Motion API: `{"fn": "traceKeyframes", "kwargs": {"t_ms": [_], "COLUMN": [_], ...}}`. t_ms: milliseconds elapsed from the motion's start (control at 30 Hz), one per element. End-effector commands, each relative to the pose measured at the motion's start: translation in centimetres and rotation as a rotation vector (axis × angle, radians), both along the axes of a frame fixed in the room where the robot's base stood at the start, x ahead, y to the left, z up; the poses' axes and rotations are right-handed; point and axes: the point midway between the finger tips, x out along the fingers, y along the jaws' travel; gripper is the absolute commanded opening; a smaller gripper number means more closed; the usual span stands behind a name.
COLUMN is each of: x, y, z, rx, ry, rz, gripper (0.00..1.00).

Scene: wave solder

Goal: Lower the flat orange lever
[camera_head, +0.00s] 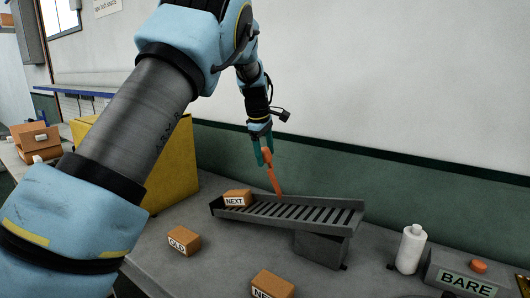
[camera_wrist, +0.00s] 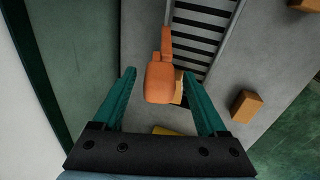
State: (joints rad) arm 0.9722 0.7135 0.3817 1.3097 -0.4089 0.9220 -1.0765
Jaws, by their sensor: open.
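The flat orange lever (camera_head: 272,176) rises, tilted, at the back edge of the slatted grey ramp in the head view. In the wrist view the orange lever (camera_wrist: 161,75) points toward me, and its wide end lies between the two teal fingers. My gripper (camera_head: 263,148) is at the lever's upper end. In the wrist view my gripper (camera_wrist: 158,75) is open, with a visible gap on each side of the lever. The lever's foot is partly hidden by the ramp's edge.
The slatted ramp (camera_head: 328,214) holds a box marked NEXT (camera_head: 237,198) at its left end. A GOLD box (camera_head: 184,241), another box (camera_head: 272,285), a white bottle (camera_head: 410,249) and a BARE-labelled unit (camera_head: 464,283) with an orange button stand nearby. The wall is close behind.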

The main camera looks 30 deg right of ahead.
Motion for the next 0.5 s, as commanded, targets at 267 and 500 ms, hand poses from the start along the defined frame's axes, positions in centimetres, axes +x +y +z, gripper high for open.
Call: {"fn": "traceKeyframes", "kwargs": {"t_ms": [267, 500], "x": [0.01, 0.01], "y": [0.01, 0.01], "z": [0.02, 0.04], "rx": [0.0, 0.0], "ry": [0.0, 0.0], "rz": [0.0, -0.001], "gripper": [0.6, 0.33]}}
